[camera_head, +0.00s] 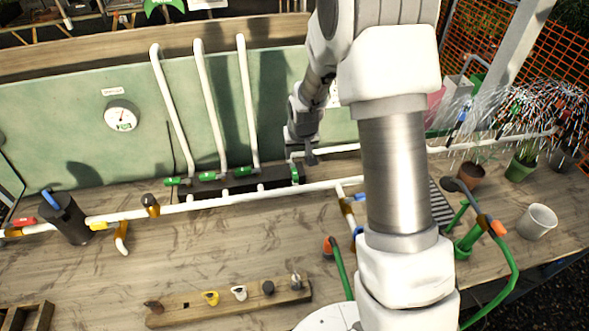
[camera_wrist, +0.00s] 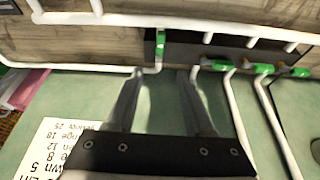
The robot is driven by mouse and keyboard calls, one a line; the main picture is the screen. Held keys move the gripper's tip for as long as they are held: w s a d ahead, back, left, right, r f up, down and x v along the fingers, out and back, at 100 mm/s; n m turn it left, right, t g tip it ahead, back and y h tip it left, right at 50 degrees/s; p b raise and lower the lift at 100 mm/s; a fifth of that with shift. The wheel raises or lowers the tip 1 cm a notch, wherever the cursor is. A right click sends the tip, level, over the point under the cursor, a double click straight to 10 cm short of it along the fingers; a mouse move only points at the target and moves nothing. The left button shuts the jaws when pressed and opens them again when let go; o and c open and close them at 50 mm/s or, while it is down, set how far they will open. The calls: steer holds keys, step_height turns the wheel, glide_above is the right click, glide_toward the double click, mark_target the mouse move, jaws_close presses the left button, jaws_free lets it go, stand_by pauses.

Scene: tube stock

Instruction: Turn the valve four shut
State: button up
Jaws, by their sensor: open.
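A row of green-handled valves sits on the dark bar along the foot of the green panel. I see no number on them, so I cannot tell from marks which is valve four. The rightmost green handle (camera_head: 297,173) stands crosswise to the other handles; it also shows in the wrist view (camera_wrist: 160,42). The other green handles (camera_head: 208,176) lie along the row. My gripper (camera_head: 307,157) is just above the rightmost handle, pointing at it. In the wrist view my gripper (camera_wrist: 162,75) is open and empty, with that handle just beyond its fingertips, apparently not touching.
White upright pipes (camera_head: 205,105) rise left of my gripper. A white pipe (camera_head: 230,189) runs in front of the valves. A gauge (camera_head: 121,117) is on the panel. Water sprays over potted plants (camera_head: 522,160) at right. A wooden rack (camera_head: 230,302) lies in front.

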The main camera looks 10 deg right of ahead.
mark_target(295, 172)
steer(key=b+x, duration=0.5)
steer(key=x, duration=0.9)
steer(key=shift+w, duration=0.1)
steer(key=shift+r, duration=0.1)
jaws_close()
stand_by(0.8)
